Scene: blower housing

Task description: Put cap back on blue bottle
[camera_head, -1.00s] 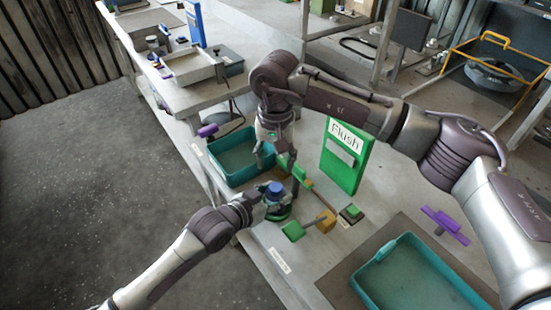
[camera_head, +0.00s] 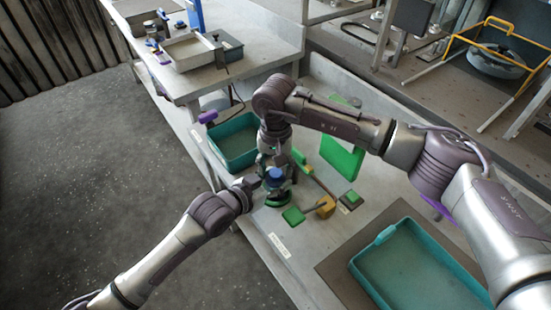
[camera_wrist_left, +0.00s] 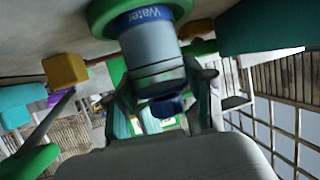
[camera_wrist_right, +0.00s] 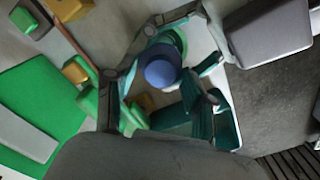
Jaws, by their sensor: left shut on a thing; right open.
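The bottle (camera_wrist_left: 155,55) has a grey body, a green base and a blue "Water" band in the left wrist view. My left gripper (camera_head: 262,184) is shut on its side and holds it near the bench's front edge. The blue cap (camera_wrist_right: 163,70) is at the bottle's top; it also shows in the head view (camera_head: 276,173) and the left wrist view (camera_wrist_left: 167,106). I cannot tell how firmly it is seated. My right gripper (camera_wrist_right: 160,88) is open just above the cap, its fingers spread on either side, with no clear contact.
A teal bin (camera_head: 234,141) stands behind the bottle, and a teal tray (camera_head: 420,268) lies at the front right. Green and orange blocks (camera_head: 326,207) lie close right of the bottle.

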